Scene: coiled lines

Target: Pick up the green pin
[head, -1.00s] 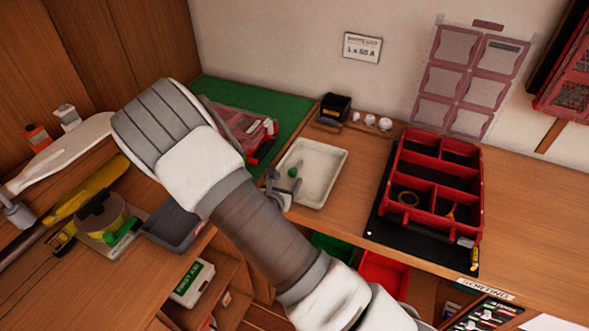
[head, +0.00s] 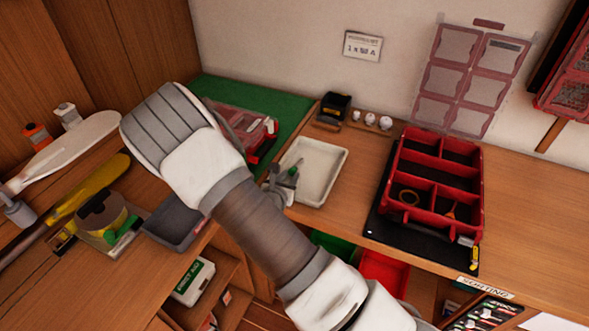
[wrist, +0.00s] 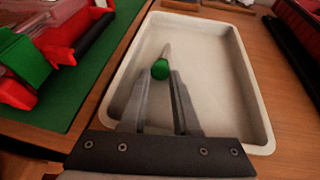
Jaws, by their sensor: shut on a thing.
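The green pin (wrist: 160,69) has a round green head and a pale, thin shaft. It shows between my gripper's fingertips (wrist: 160,78) in the wrist view, over the white tray (wrist: 225,85). My gripper (head: 284,181) is shut on the pin, with its fingers still apart by about the head's width. In the head view the green pin (head: 293,171) is small and partly covered by the fingers, at the left side of the white tray (head: 328,190). I cannot tell whether the pin touches the tray floor.
A red divided box (head: 437,180) stands on a black mat right of the tray. A clear-lidded red case (head: 250,130) lies on the green mat to the left. The tray looks otherwise empty.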

